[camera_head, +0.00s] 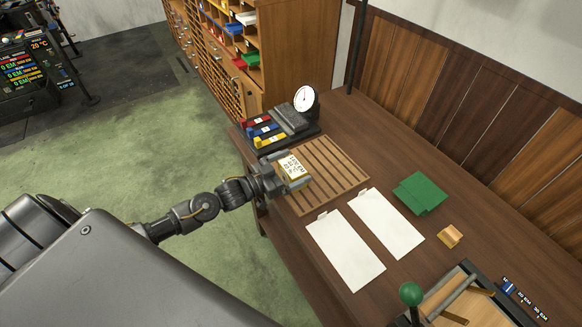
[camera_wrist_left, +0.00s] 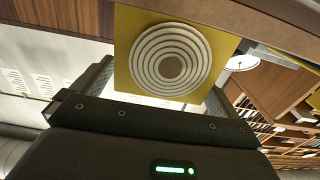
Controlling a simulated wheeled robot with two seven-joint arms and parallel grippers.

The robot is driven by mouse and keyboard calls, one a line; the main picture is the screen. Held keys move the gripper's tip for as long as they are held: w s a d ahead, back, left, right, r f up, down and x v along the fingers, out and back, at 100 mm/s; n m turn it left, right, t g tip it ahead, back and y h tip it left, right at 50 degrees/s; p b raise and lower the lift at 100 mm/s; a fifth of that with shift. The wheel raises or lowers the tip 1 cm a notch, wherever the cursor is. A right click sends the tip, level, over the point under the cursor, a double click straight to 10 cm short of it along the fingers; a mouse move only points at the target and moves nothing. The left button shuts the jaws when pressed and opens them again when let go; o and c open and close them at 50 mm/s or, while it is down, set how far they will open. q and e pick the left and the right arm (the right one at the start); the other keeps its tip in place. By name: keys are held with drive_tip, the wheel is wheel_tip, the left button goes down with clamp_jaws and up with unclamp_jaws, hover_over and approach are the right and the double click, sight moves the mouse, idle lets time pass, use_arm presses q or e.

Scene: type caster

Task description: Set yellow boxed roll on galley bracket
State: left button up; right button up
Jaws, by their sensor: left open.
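The yellow boxed roll (camera_head: 292,166), with a printed pale label on top, is at the left edge of the slatted wooden rack. In the left wrist view the yellow box end (camera_wrist_left: 125,55) shows pale concentric rings around a brown core. My left gripper (camera_head: 287,178) is open, with its fingers at either side of the box; I cannot tell whether they touch it. A black stand (camera_head: 287,139) behind holds red, blue and yellow pieces; I cannot tell which part is the galley bracket. My right gripper is not in view.
The slatted rack (camera_head: 335,171) lies on the brown desk (camera_head: 290,242). White sheets (camera_head: 345,250), a green pad (camera_head: 420,193) and a small tan block (camera_head: 450,236) lie to the right. A green-knobbed lever (camera_head: 411,294) stands at the front. A round dial (camera_head: 305,98) is at the back.

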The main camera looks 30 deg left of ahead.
use_arm(q)
drive_tip(key=shift+r, duration=0.25)
drive_tip(key=b+v, duration=0.2)
drive_tip(key=v, duration=1)
drive_tip(key=shift+f, duration=0.1)
